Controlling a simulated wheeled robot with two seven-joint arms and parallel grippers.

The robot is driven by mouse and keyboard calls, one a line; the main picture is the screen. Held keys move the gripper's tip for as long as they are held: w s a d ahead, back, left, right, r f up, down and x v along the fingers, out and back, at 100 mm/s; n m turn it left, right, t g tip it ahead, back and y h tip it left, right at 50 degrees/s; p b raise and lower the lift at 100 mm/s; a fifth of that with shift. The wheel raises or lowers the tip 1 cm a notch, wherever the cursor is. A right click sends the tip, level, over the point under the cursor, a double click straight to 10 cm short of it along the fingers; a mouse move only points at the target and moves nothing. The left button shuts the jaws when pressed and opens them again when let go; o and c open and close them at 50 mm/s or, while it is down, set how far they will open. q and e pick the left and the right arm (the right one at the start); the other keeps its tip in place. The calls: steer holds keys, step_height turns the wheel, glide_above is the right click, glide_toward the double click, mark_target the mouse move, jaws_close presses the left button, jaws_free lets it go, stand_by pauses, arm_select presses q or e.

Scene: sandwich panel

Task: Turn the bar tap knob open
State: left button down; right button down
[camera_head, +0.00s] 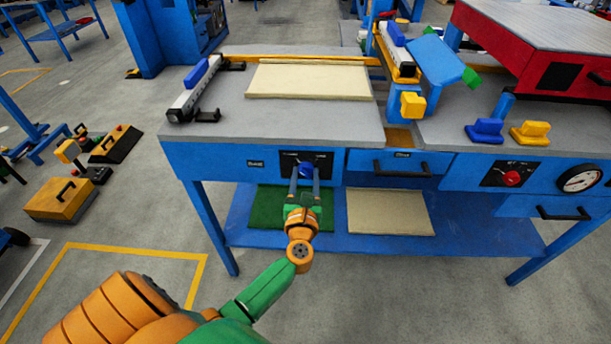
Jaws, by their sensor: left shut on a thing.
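The bar tap knob (305,169) is a small dark knob on a black plate (322,158), on the blue front of the workbench, left of a drawer. My left gripper (304,178) reaches up to it from below, with its two fingers on either side of the knob. The fingers are shut on the knob and partly hide it. The knob's exact turn angle is too small to tell. My right gripper is not in view.
A drawer with a black handle (402,169) is right of the knob. Further right are a red knob (511,178) and a round gauge (579,178). A beige panel (309,81) lies on the benchtop. A shelf (470,236) runs below.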

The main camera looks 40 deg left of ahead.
arm_select(q)
steer(key=m+p, duration=0.1)
steer(key=m, duration=0.3)
steer(key=shift+m+p, duration=0.3)
steer(key=m+p, duration=0.1)
steer(key=m, duration=0.3)
steer(key=shift+r, duration=0.1)
steer(key=m+p, duration=0.1)
steer(key=m, duration=0.3)
steer(key=shift+m+p, duration=0.3)
steer(key=shift+m, duration=0.1)
steer(key=shift+m+p, duration=0.45)
steer(key=shift+m, duration=1.45)
steer(key=shift+s, duration=0.1)
steer(key=shift+c, duration=1.8)
jaws_free()
